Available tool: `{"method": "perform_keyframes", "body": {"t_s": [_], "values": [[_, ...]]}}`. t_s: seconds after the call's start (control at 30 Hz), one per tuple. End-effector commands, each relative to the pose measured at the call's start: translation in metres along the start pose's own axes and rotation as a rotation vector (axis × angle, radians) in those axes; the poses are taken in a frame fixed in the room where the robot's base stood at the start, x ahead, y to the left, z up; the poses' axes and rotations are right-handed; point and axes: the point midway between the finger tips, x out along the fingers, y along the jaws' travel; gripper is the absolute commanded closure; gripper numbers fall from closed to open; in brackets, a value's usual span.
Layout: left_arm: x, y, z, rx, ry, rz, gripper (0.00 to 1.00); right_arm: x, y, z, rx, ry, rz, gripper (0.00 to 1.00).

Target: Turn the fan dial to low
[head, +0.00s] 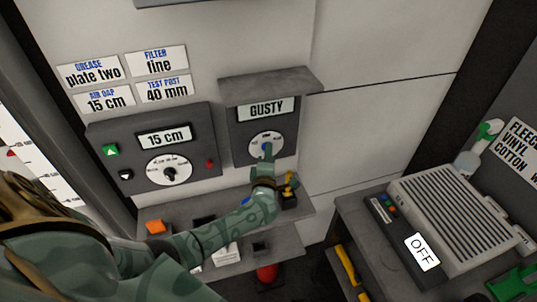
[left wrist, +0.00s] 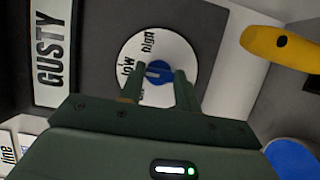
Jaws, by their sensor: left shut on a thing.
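The dial (head: 257,137) is a white round plate with a blue knob, on a grey panel under a display (head: 265,109) reading GUSTY. In the left wrist view, the dial plate (left wrist: 150,42) shows the words "low" and "high", and part of its lettering is hidden by my fingers. My left gripper (head: 267,153) is at the dial, its two fingers on either side of the blue knob (left wrist: 158,70), shut on it. A pale mark shows on the knob's side near "low"; its exact setting is hard to tell. My right gripper is not in view.
A second panel (head: 190,178) with a black-knobbed dial and a "15 cm" display stands to the left. A grey hood (head: 270,84) juts above the GUSTY panel. A ribbed grey unit (head: 455,215) with an OFF label (head: 421,252) stands right.

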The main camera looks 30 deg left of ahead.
Motion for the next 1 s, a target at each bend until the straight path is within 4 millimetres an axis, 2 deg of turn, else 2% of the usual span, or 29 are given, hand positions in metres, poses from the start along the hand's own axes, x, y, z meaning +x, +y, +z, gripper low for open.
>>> {"method": "perform_keyframes", "body": {"t_s": [0.2,0.23,0.3,0.57,0.67,0.77,1.0], "values": [[-0.002,-0.003,0.001,0.001,-0.002,-0.005,0.90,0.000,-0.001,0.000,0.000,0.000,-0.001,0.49],[-0.002,-0.003,0.001,0.001,-0.003,-0.005,0.59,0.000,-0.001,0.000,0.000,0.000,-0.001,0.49],[-0.001,-0.002,0.001,0.000,-0.002,-0.004,0.45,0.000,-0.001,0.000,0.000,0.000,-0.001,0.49],[-0.001,-0.001,0.000,-0.001,-0.001,-0.002,0.45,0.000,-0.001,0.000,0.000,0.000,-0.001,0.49],[-0.008,-0.001,0.001,-0.001,-0.002,-0.003,0.45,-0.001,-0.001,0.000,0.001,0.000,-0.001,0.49],[-0.024,-0.002,0.001,-0.002,-0.003,-0.005,0.45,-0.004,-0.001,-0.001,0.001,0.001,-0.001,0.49],[-0.088,-0.002,0.000,-0.003,-0.001,-0.006,0.45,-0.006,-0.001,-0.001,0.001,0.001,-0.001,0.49]]}}
